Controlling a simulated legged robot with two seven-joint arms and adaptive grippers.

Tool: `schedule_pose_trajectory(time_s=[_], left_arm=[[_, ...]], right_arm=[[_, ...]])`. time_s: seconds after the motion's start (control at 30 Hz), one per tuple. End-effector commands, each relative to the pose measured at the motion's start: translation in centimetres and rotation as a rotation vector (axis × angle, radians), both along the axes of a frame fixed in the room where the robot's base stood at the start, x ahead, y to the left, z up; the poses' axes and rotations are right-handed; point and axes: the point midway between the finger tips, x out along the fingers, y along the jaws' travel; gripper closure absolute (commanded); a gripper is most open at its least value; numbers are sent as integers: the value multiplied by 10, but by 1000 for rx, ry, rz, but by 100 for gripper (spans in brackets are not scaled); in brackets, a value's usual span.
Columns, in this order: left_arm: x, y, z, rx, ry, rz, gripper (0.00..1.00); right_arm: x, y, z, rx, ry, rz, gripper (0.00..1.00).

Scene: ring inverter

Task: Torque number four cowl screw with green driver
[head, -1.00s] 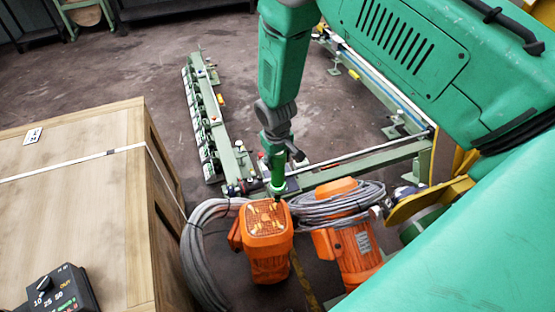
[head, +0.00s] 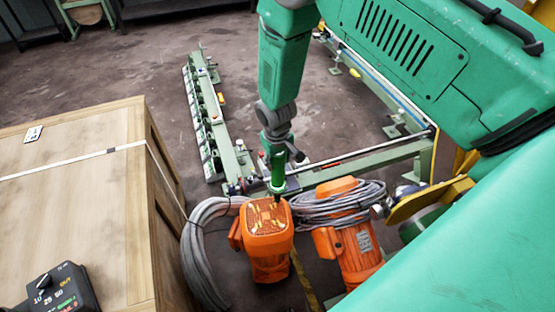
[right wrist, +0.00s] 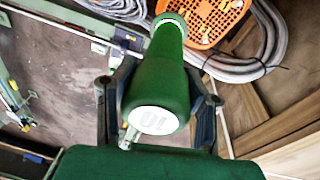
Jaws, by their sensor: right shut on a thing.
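The green driver (right wrist: 160,85) is in my right gripper (right wrist: 155,105), whose dark fingers close on both sides of it in the right wrist view. In the head view the driver (head: 278,172) points down at the orange motor's cowl (head: 264,216). Its tip is at the cowl's far right edge; I cannot tell whether it touches a screw. The perforated cowl also shows in the right wrist view (right wrist: 205,15), with yellowish screws or marks on it. Which screw is number four cannot be read. My left gripper is not in view.
A second orange motor (head: 350,250) with grey cable coiled on it stands at right. A grey cable bundle (head: 203,250) lies left of the cowl. A large wooden crate (head: 80,200) fills the left, with a dark control box (head: 62,290) in front. A green frame (head: 215,120) stands behind.

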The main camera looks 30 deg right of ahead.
Motion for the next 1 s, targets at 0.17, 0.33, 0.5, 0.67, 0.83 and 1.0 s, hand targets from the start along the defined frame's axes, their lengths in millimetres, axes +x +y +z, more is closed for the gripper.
schedule_pose_trajectory(time_s=[0.17, 0.33, 0.5, 0.67, 0.83, 1.0], left_arm=[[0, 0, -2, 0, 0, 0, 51], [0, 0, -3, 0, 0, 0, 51], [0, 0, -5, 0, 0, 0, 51], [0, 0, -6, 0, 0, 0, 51], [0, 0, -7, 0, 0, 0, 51], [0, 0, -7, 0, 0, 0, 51]], right_arm=[[1, 0, -2, 0, -3, 0, 100], [1, 0, -4, 0, -3, 0, 100], [1, 0, -7, 0, -2, 0, 100], [1, 0, -9, 0, -2, 0, 100], [1, 0, -10, 0, -2, 0, 100], [1, 0, -10, 1, -1, 0, 100]])
